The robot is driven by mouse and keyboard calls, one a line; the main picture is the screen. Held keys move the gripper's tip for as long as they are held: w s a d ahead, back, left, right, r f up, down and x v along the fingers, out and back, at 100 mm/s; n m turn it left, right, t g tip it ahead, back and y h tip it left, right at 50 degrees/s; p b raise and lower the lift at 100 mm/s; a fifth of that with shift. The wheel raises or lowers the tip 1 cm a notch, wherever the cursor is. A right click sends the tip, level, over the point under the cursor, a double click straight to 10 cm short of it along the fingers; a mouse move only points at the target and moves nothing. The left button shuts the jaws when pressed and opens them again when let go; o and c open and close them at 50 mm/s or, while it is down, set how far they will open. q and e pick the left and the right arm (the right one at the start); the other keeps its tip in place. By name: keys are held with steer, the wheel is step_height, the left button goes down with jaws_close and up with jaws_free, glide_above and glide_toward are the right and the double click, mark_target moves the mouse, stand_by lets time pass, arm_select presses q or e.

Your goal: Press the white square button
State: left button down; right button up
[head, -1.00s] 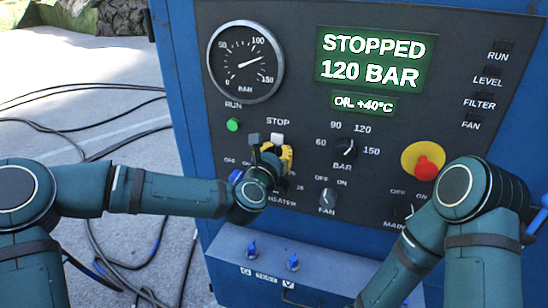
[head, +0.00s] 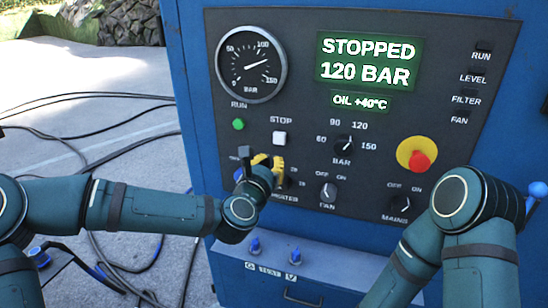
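The white square button (head: 279,138) sits on the dark control panel, just under the word STOP. It shows in full, with nothing in front of it. My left gripper (head: 262,159), with yellow and grey parts, is below and slightly left of the button. In the picture a small gap separates them. The gripper is small and partly behind my wrist, so whether its fingers are open or shut is unclear. My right arm comes in at the lower right, and its gripper is outside the view.
The display (head: 369,62) reads STOPPED, 120 BAR. A green button (head: 238,125) is left of the white one. A pressure dial (head: 343,145), a red emergency knob (head: 419,161) and fan (head: 328,193) and mains (head: 396,204) knobs are to the right. Cables lie on the floor at left.

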arm_select(q)
steer(key=v, duration=0.5)
steer(key=shift+s+a, duration=0.1)
steer(key=shift+s, duration=0.25)
steer(key=s+f+m+g, duration=0.4)
steer(key=f+m, duration=0.5)
steer(key=f, duration=0.4)
steer(key=s+f+m+g, duration=0.35)
steer(key=f+m, duration=0.45)
steer(key=f, duration=0.4)
steer(key=s+a+f+m+g+y, duration=0.1)
steer(key=s+a+f+m+g, duration=0.2)
steer(key=s+f+m, duration=0.3)
steer(key=s+a+f+m+g+y, duration=0.1)
steer(key=s+a+f+m+g, duration=0.3)
steer(key=s+f+m, duration=0.3)
steer(key=shift+s+a+f+m+g, duration=0.3)
steer(key=shift+f+g, duration=0.15)
steer(key=shift+f, duration=0.35)
steer(key=shift+d, duration=0.1)
